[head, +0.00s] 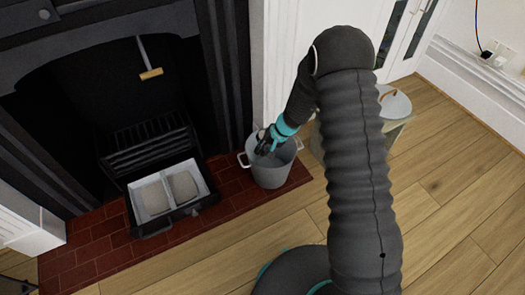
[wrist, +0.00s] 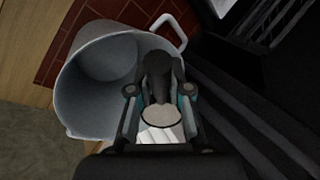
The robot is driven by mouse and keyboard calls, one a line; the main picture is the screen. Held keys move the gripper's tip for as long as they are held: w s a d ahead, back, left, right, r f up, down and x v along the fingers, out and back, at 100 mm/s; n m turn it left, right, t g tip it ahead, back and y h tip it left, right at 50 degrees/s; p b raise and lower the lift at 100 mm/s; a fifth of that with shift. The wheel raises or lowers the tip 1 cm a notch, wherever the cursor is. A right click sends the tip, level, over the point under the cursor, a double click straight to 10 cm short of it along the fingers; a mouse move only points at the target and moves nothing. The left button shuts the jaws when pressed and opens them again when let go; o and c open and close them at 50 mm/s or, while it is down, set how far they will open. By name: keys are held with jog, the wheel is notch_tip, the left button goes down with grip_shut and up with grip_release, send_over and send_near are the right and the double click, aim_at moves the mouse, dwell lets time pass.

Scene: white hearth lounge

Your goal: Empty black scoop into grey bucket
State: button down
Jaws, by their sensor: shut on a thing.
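The grey bucket (head: 271,170) stands upright on the red brick hearth, to the right of the ash pan. It also shows in the wrist view, its wide mouth (wrist: 100,62) at left. My gripper (head: 268,142) is at the bucket's mouth in the head view. In the wrist view my gripper (wrist: 159,91) is shut on the black scoop (wrist: 157,68), whose dark part shows between the fingers, over the bucket's right side. A pale grey patch lies just below it; I cannot tell whether this is ash. The scoop is mostly hidden in the head view.
A black ash pan (head: 177,218) with two pale, filled compartments sits on the hearth (head: 100,243) before the grate (head: 150,145). A wooden-handled tool (head: 150,73) shows in the fireplace. A lidded bin (head: 395,103) stands behind my arm. The wooden floor at right is clear.

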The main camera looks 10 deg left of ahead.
jog(key=shift+d+f+y+b, duration=0.1)
jog(key=shift+d+y+b, duration=0.2)
jog(key=shift+y+b, duration=1.55)
jog(key=shift+s+d+f+t+y+b, duration=0.1)
jog(key=shift+d+f+t+y+b, duration=0.25)
jog(key=shift+b, duration=1.55)
jog(key=shift+s+d+t+y+b, duration=0.2)
jog(key=shift+y+b, duration=0.3)
jog(key=shift+b, duration=1.4)
jog(key=shift+d+f+t+y, duration=0.15)
jog(key=shift+d+f+y, duration=0.2)
jog(key=shift+y, duration=0.9)
jog(key=shift+d+f+t+y, duration=0.2)
jog(key=shift+d+y, duration=0.2)
jog(key=shift+y, duration=0.9)
jog(key=shift+d+f+t+y, duration=0.1)
jog(key=shift+d+f+y, duration=0.25)
jog(key=shift+y, duration=0.9)
